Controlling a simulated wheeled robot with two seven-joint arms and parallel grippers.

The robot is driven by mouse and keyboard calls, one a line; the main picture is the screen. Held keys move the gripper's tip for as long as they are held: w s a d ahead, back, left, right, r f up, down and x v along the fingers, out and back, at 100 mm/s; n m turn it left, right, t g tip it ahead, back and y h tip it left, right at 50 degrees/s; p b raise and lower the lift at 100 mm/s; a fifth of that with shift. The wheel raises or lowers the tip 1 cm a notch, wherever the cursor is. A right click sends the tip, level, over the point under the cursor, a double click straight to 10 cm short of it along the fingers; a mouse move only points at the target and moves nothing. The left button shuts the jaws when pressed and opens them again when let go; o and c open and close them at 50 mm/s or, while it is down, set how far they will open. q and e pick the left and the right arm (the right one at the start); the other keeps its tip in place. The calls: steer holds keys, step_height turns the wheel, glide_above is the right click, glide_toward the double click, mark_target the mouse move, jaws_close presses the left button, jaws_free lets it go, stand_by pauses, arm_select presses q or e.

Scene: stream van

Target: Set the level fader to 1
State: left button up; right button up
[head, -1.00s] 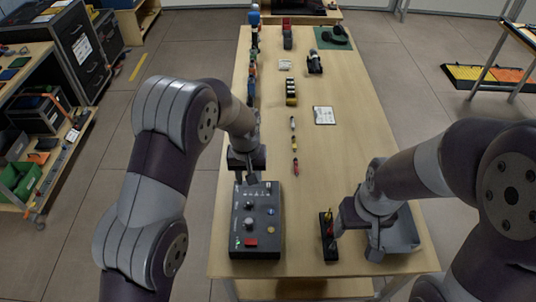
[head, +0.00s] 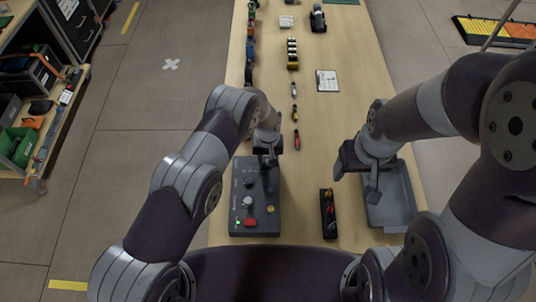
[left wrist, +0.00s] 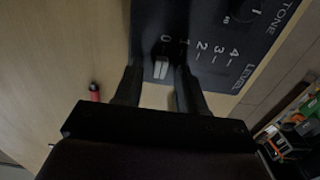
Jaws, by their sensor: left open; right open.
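The dark control box (head: 262,222) stands on the table's near left part. Its level fader (left wrist: 160,68) shows in the left wrist view as a small pale cap in line with the 0 mark; the 1 mark is just to its right. My left gripper (head: 268,157) is above the box's far end and hides the fader in the head view. Its open fingers are on either side of the fader cap in the left wrist view; I cannot tell whether they touch it. My right gripper (head: 356,178) is open and empty, above the table by the grey tray.
The box also carries a tone knob (left wrist: 240,12), a red button (head: 250,222) and other knobs. A black holder (head: 329,226) and a grey tray (head: 393,207) lie to the right. Small screwdrivers (head: 296,140) lie beyond the box. The table between is clear.

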arm_select(q)
steer(key=shift+s+r, duration=0.15)
steer(key=shift+s, duration=0.35)
steer(key=shift+w, duration=0.3)
jaws_close()
steer(key=shift+a+f+b, duration=0.25)
steer(key=shift+a+b, duration=0.3)
steer(key=shift+a, duration=0.15)
steer(key=shift+a+r, duration=0.1)
steer(key=shift+a, duration=0.15)
steer(key=shift+r, duration=0.1)
arm_select(e)
steer(key=shift+s+f, duration=0.35)
steer(key=shift+f, duration=0.05)
arm_select(q)
jaws_free()
